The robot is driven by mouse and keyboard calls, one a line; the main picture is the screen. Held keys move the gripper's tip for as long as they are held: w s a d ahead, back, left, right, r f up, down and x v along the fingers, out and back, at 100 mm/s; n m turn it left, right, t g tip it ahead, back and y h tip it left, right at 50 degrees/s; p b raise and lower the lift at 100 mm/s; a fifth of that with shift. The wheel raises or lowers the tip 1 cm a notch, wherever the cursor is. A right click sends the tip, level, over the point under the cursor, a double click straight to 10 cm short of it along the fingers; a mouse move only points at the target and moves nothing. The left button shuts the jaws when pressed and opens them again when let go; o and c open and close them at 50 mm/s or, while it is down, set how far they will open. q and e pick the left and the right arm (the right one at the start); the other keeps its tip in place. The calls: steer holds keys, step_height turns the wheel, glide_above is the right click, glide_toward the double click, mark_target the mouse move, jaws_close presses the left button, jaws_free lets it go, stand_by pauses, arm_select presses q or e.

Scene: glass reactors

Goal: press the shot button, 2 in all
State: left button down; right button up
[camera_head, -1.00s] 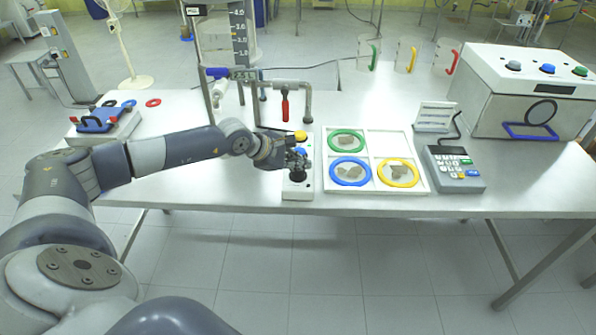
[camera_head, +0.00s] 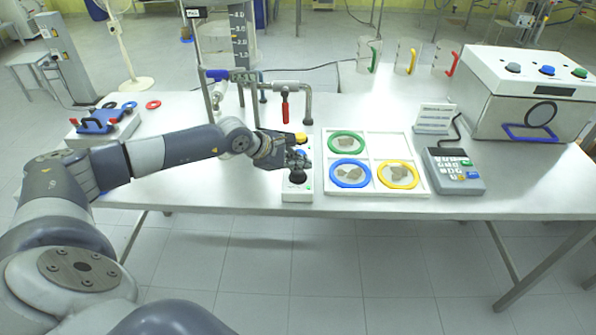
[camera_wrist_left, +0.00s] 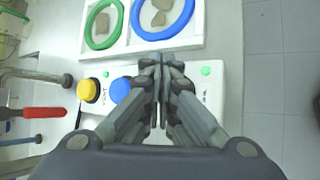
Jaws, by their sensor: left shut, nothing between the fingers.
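A white button box (camera_head: 297,194) stands near the table's front edge. It carries a yellow button (camera_head: 301,136), also seen in the left wrist view (camera_wrist_left: 88,90), and a blue button (camera_wrist_left: 120,89) in front of it. My left gripper (camera_wrist_left: 157,62) is shut and empty, pointing down over the front part of the box, beside the blue button. In the head view the left gripper (camera_head: 297,170) covers that part of the box. Whatever lies under the fingertips is hidden, and I cannot tell whether they touch it. My right gripper is not in view.
Right of the box lies a white tray (camera_head: 375,147) with green, blue and yellow rings. A keypad device (camera_head: 453,170) and a large white box (camera_head: 530,100) stand farther right. A metal stand with a red handle (camera_head: 285,110) rises behind the button box.

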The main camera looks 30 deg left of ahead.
mark_target(302, 175)
arm_select(q)
steer(key=shift+r, duration=0.3)
steer(key=shift+r+p, duration=1.2)
steer(key=shift+r, duration=1.25)
steer(key=shift+r+b, duration=1.35)
steer(key=shift+r, duration=0.55)
